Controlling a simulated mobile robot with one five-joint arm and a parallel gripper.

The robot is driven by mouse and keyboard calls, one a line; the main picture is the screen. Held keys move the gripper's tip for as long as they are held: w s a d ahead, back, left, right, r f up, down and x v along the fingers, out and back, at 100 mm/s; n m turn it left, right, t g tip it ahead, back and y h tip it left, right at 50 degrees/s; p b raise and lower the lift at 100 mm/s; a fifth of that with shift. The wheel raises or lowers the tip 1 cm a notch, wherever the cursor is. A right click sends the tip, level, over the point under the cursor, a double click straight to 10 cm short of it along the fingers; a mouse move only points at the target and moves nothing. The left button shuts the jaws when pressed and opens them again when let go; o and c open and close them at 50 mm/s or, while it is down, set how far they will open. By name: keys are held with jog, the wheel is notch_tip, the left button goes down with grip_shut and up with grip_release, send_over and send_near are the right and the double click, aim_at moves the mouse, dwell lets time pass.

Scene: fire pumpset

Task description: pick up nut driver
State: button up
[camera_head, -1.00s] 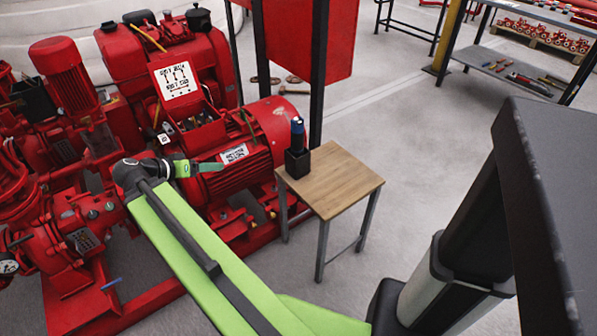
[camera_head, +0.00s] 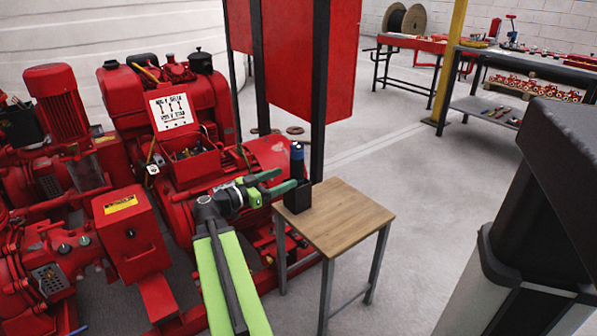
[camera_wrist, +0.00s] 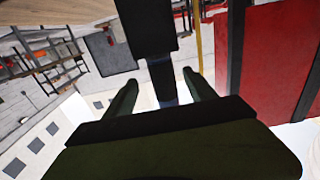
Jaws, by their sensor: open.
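The nut driver (camera_head: 297,160), with a blue and black handle, stands upright in a black block holder (camera_head: 298,198) on a small wooden-topped table (camera_head: 349,221). My gripper (camera_head: 284,181) is open, with green fingers pointing right, at the nut driver's left side. In the wrist view, which looks upside down, the black holder (camera_wrist: 148,28) is at the top centre. The dark blue handle (camera_wrist: 166,92) shows between my two spread fingers (camera_wrist: 160,80). I cannot tell whether either finger touches it. The nut driver's lower part is hidden in the holder.
Red pump machinery (camera_head: 170,110) fills the left side, close to my arm. A red panel on dark posts (camera_head: 344,60) stands just behind the small table. A workbench (camera_head: 500,105) with a lower shelf is at the far right. The floor between is clear.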

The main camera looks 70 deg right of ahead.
aim_at(305, 178)
jog(key=x, duration=0.9)
jog(key=shift+s+d+r, duration=0.1)
jog(key=shift+d+r, duration=0.15)
jog(key=shift+d, duration=0.05)
grip_shut()
